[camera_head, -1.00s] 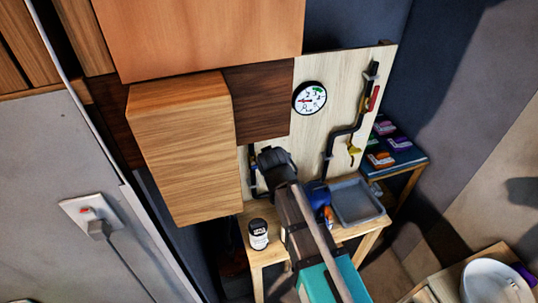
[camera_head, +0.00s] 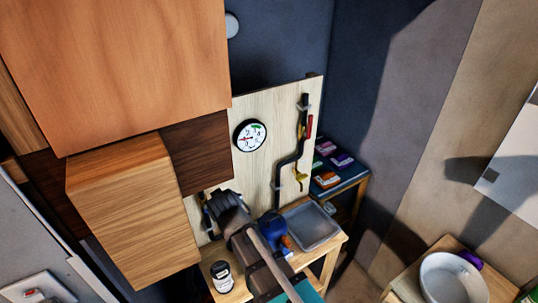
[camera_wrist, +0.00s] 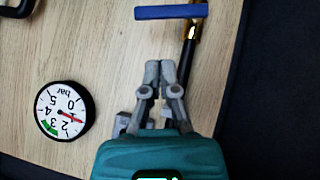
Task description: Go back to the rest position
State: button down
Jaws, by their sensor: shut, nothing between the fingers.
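My gripper (camera_wrist: 160,72) shows in the wrist view with its two grey fingers together and nothing between them. Its teal housing fills the bottom middle. In that view the fingers point toward a blue valve handle (camera_wrist: 171,12) on a black pipe with a brass fitting. They look apart from the handle, though the depth is hard to judge. In the head view my arm reaches up from the bottom middle in front of the workbench, and I cannot make out the fingers there.
A pale board (camera_head: 272,105) carries a round gauge (camera_head: 250,135) and black piping (camera_head: 299,140) with red and yellow handles. Wooden cabinets (camera_head: 130,205) stand left. The bench holds a dark jar (camera_head: 222,277), a blue object (camera_head: 271,232) and a grey tray (camera_head: 311,227). A white bowl (camera_head: 452,280) stands right.

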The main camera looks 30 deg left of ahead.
jog(key=w+d+f+m+g+h+b, duration=0.1)
jog(key=w+d+f+m+h, duration=0.3)
jog(key=d, duration=0.6)
jog(key=w+d+f+b, duration=0.15)
jog(key=w+d, duration=0.35)
jog(key=d, duration=0.5)
jog(key=w+d+f+m+g+h+b, duration=0.1)
jog(key=w+d+f+m, duration=0.3)
jog(key=d, duration=0.6)
jog(key=s+d+f+m+g+b, duration=0.2)
jog(key=d, duration=1.3)
jog(key=s+d+f+m+g+h+b, duration=0.1)
jog(key=d+f+m+g+b, duration=0.1)
jog(key=d, duration=1.2)
jog(key=shift+s+d+m+g+h, duration=0.3)
jog(key=shift+s+d+m, duration=0.1)
jog(key=shift+m, duration=0.2)
jog(key=shift+w+a+f, duration=0.1)
jog(key=shift+f, duration=0.05)
